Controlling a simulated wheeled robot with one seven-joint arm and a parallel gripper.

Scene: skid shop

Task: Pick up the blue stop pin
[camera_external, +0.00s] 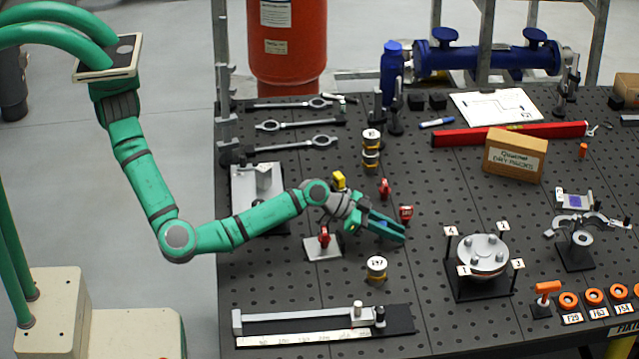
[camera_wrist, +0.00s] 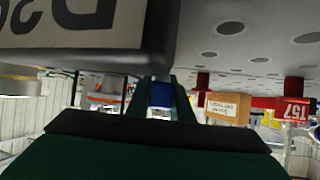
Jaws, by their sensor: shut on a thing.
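My gripper (camera_external: 392,229) is low over the dark perforated table, its fingers pointing right. In the wrist view, which is upside down, the blue stop pin (camera_wrist: 160,95) shows as a small blue piece between my green fingers. My gripper is shut on it. Most of the pin is hidden by the fingers and the gripper body. In the external view a little blue shows at the fingers, but I cannot tell pin from finger there. Whether the pin touches anything below is not visible.
A red tag (camera_external: 406,213) stands close beside my gripper, with a red-knobbed piece (camera_external: 385,188) behind. A yellow-banded cylinder (camera_external: 376,268) is in front. A flanged disc fixture (camera_external: 482,254) stands right; a cardboard box (camera_external: 514,157) is farther back. The table between gripper and fixture is clear.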

